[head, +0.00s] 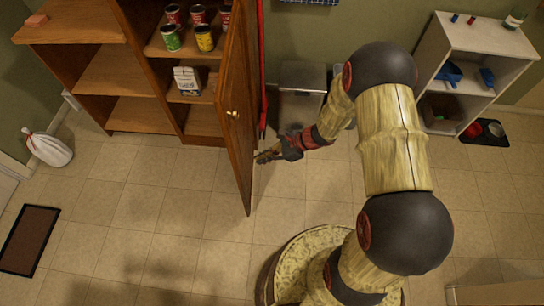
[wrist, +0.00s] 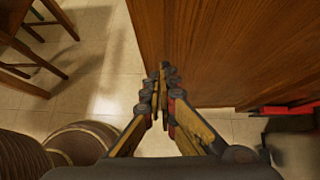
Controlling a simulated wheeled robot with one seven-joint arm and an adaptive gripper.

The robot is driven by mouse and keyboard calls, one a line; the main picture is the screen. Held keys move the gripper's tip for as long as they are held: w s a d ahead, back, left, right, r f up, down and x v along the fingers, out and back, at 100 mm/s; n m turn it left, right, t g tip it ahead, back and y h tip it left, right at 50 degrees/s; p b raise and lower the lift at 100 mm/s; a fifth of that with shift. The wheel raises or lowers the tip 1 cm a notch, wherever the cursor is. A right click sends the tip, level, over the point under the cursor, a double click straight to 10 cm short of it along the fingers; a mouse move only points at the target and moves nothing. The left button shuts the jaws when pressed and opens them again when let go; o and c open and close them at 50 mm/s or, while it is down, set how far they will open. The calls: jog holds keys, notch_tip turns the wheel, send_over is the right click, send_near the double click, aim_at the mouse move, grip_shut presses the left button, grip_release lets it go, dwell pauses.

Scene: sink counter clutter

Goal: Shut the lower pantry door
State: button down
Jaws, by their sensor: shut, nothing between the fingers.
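The pantry door (head: 236,115) is wooden and stands wide open, swung out toward the room from the right side of the pantry (head: 110,80). Its brass knob (head: 232,113) is on the left face. My gripper (head: 260,158) is on the right side of the door, close to its lower part. In the wrist view the door (wrist: 240,45) fills the upper right, and my gripper (wrist: 163,75) has its fingers together and empty by the door's edge. I cannot tell whether the fingertips touch the door. The door hides part of the pantry's right side.
Cans (head: 188,32) and a white package (head: 187,81) stand on the pantry shelves. A white sack (head: 46,148) and a dark mat (head: 29,238) lie at left. A grey bin (head: 301,95) stands behind my arm. The floor left of the door is clear.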

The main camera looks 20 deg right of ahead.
jog(key=shift+w+a+f+b, duration=0.15)
jog(key=shift+w+a+b, duration=0.1)
jog(key=shift+a, duration=0.55)
jog(key=shift+w+a+f+b, duration=0.15)
jog(key=shift+w+a+b, duration=0.05)
jog(key=shift+a, duration=0.65)
jog(key=shift+w+a+f+b, duration=0.15)
jog(key=shift+w+a+b, duration=0.1)
jog(key=shift+a, duration=0.55)
